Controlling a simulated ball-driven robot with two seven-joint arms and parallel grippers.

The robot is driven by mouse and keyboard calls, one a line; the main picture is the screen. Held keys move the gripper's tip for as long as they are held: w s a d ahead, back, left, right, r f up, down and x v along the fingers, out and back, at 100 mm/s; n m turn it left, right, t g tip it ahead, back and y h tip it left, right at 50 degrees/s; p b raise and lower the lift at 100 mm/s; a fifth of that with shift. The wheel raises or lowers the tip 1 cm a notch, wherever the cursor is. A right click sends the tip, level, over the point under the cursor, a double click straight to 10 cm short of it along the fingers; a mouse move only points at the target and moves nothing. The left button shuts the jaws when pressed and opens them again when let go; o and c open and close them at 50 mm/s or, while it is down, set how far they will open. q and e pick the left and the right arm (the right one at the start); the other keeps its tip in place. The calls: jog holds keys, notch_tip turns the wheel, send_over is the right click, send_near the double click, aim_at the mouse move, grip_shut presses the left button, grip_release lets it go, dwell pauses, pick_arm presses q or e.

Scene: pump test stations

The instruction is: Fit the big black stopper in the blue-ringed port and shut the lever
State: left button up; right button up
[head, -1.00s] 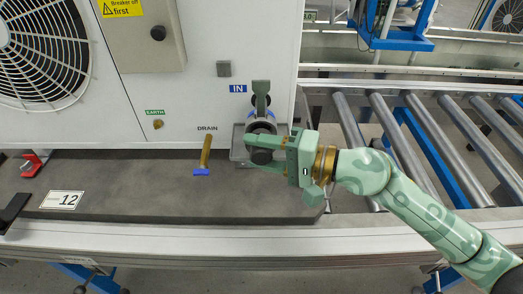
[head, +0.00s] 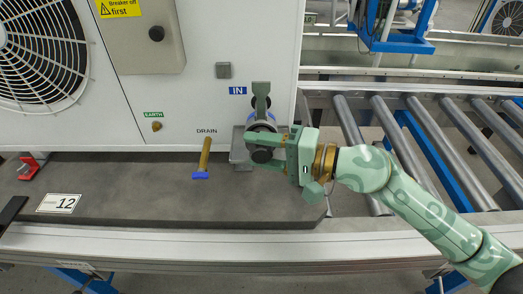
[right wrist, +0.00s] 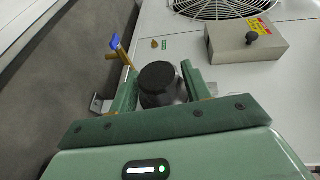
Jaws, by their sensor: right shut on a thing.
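The blue-ringed port (head: 262,118) sticks out of the white unit's front, right below the IN label. A grey-green lever (head: 261,96) stands upright above it. My right gripper (head: 262,147) is at the port mouth, shut on the big black stopper (head: 261,156). In the right wrist view the stopper (right wrist: 158,84) shows its round black end between the two green fingers. The stopper is in line with the port, but the fingers hide the joint, so I cannot tell how deep it sits. My left gripper is not in view.
A brass DRAIN valve with a blue handle (head: 201,175) hangs left of the port. A dark mat (head: 130,190) with a number 12 plate (head: 58,203) lies in front. Metal rollers (head: 440,130) run at the right.

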jog(key=shift+w+b, duration=0.3)
jog(key=shift+w, duration=0.1)
jog(key=shift+w+d+f+b, duration=0.25)
jog(key=shift+w+b, duration=0.1)
jog(key=shift+w, duration=0.15)
dwell(0.6)
jog(key=o, duration=0.9)
jog(key=shift+d+f, duration=0.1)
jog(key=shift+d, duration=0.05)
